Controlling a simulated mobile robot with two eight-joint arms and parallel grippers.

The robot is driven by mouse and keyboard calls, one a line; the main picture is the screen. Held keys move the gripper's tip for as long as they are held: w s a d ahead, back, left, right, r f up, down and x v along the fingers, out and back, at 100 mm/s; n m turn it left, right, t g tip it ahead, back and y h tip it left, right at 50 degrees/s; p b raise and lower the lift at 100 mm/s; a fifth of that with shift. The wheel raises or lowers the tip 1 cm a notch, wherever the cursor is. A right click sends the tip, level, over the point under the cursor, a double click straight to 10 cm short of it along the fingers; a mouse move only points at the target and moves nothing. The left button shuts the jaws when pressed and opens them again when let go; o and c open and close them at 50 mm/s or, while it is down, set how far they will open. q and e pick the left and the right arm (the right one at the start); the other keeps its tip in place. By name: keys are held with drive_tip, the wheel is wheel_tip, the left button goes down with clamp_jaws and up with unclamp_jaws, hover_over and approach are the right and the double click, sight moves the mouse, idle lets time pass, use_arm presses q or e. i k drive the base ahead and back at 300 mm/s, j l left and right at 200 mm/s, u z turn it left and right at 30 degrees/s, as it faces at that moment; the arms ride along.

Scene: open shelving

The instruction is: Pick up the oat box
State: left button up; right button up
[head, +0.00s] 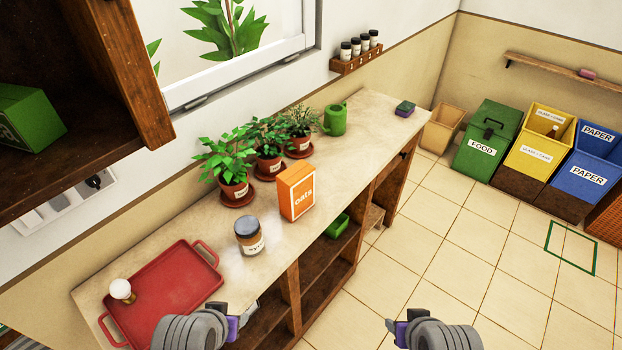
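An orange oat box (296,193) labelled "oats" stands upright on the countertop (212,222) near its front edge, in the middle of the head view. My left gripper (243,318) is low in the view, in front of the counter and to the left of and nearer than the box. My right gripper (393,331) is at the bottom, over the floor tiles, to the right of and nearer than the box. Both are apart from the box. Their fingers are small and partly hidden by the wrists, so I cannot tell whether they are open.
Potted plants (233,189) stand behind the box. A green watering can (336,120) is further back. Open shelves are below the counter.

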sight(295, 185)
drive_tip(key=i+l, duration=0.9)
drive_tip(key=i+l+u, duration=0.25)
drive_tip(key=i+l, duration=0.2)
drive_tip(key=l, duration=0.2)
drive_tip(key=i+l+u, duration=0.15)
drive_tip(key=l, duration=0.2)
drive_tip(key=j+u, duration=0.1)
drive_tip(key=u, duration=0.35)
drive_tip(key=j+u, duration=0.1)
drive_tip(key=u, duration=0.3)
drive_tip(key=j+u, duration=0.15)
drive_tip(key=u, duration=0.3)
drive_tip(key=j+u, duration=0.1)
drive_tip(key=u, duration=0.3)
drive_tip(key=j+u, duration=0.2)
drive_tip(key=i+j, duration=0.05)
drive_tip(key=j, duration=0.05)
